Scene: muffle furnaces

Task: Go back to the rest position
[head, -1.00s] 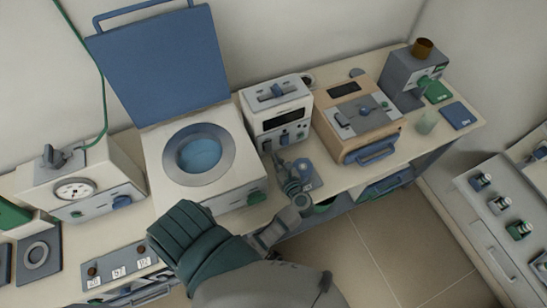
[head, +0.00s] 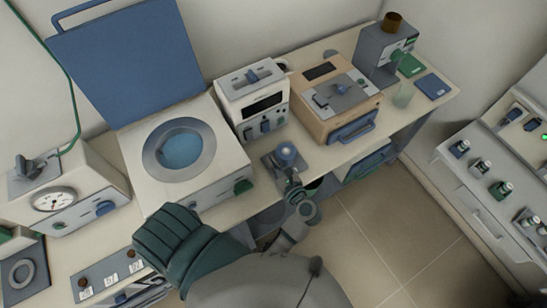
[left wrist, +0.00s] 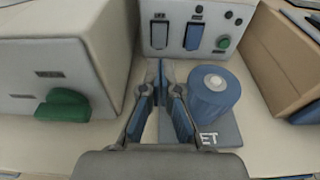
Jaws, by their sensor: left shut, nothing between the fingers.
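My left gripper (head: 289,178) is over the front edge of the bench, just in front of a blue cylinder (head: 286,152) on a dark pad (head: 270,163). In the left wrist view my left gripper (left wrist: 160,80) has its fingers together with nothing between them. The blue cylinder (left wrist: 214,92) stands upright just right of the fingers, and white letters show on the pad (left wrist: 222,135). My own forearm hides part of the bench front. My right gripper is not in view.
An open-lidded white furnace (head: 215,181) is left of the gripper. A white control box (head: 250,98) and a tan box (head: 335,100) stand behind and right. A cabinet with knobs (head: 475,185) is at far right. Floor (head: 400,215) is clear between.

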